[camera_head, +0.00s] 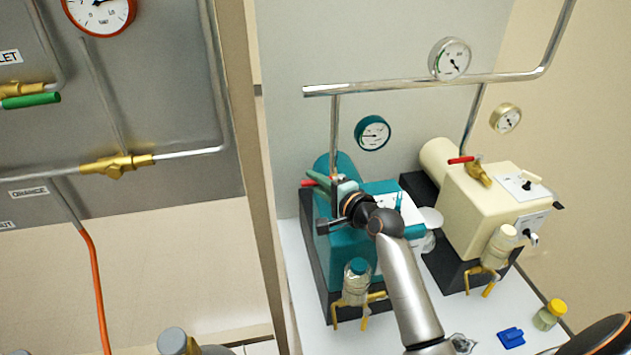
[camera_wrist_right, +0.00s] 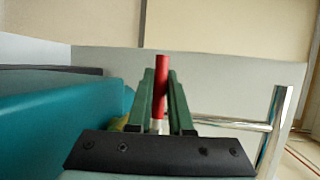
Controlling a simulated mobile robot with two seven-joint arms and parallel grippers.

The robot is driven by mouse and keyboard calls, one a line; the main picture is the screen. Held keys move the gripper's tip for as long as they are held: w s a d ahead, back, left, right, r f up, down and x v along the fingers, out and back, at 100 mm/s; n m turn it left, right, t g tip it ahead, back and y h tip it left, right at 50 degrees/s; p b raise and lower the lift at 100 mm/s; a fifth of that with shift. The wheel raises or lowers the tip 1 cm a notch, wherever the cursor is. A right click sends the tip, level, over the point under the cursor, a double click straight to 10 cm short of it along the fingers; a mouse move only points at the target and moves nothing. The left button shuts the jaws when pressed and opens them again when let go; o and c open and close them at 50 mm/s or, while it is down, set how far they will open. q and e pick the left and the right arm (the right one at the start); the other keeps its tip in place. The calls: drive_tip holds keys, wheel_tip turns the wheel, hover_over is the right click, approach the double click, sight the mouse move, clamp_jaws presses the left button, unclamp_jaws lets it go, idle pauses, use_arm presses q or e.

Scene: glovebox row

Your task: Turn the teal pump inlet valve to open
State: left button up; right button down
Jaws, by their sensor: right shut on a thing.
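The teal pump (camera_head: 336,245) stands on the white bench, with a vertical metal pipe coming down to its inlet valve. The valve's red handle (camera_head: 307,183) sticks out to the left of that pipe. My right gripper (camera_head: 322,182) is at the valve, shut on the red handle. In the right wrist view the red handle (camera_wrist_right: 161,88) stands between the two green fingers of my right gripper (camera_wrist_right: 161,100). The valve body is mostly hidden by my gripper and wrist. My left gripper is not in view.
A cream pump (camera_head: 487,205) with its own red-handled valve (camera_head: 461,160) stands to the right. A horizontal pipe (camera_head: 400,86) runs above both pumps. A grey panel (camera_head: 180,60) is at left. A blue object (camera_head: 511,337) and a yellow-capped jar (camera_head: 549,314) lie front right.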

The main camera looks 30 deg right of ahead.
drive_tip(key=shift+f+y, duration=0.1)
drive_tip(key=shift+y, duration=0.2)
drive_tip(key=shift+s+f+n+g+y+b, duration=0.15)
drive_tip(key=shift+s+n+g+y+b, duration=0.2)
drive_tip(key=shift+n+y+b, duration=0.55)
drive_tip(key=s+n+g+y+b, duration=0.1)
drive_tip(key=y+b, duration=0.1)
drive_tip(key=s+n+g+y+b, duration=0.1)
drive_tip(key=n+y+b, duration=0.1)
drive_tip(key=shift+n, duration=0.3)
drive_tip(key=shift+s+n+g+y+b, duration=0.15)
drive_tip(key=shift+n+g+y+b, duration=0.2)
drive_tip(key=shift+y, duration=0.25)
drive_tip(key=shift+s+d+b, duration=0.1)
drive_tip(key=shift+b, duration=0.2)
drive_tip(key=shift+s+n+g+y+b, duration=0.25)
drive_tip(key=shift+n+g+y+b, duration=0.1)
drive_tip(key=shift+n+g+y, duration=0.3)
drive_tip(key=shift+r+y, duration=0.2)
drive_tip(key=shift+y, duration=0.05)
drive_tip(key=shift+s, duration=0.1)
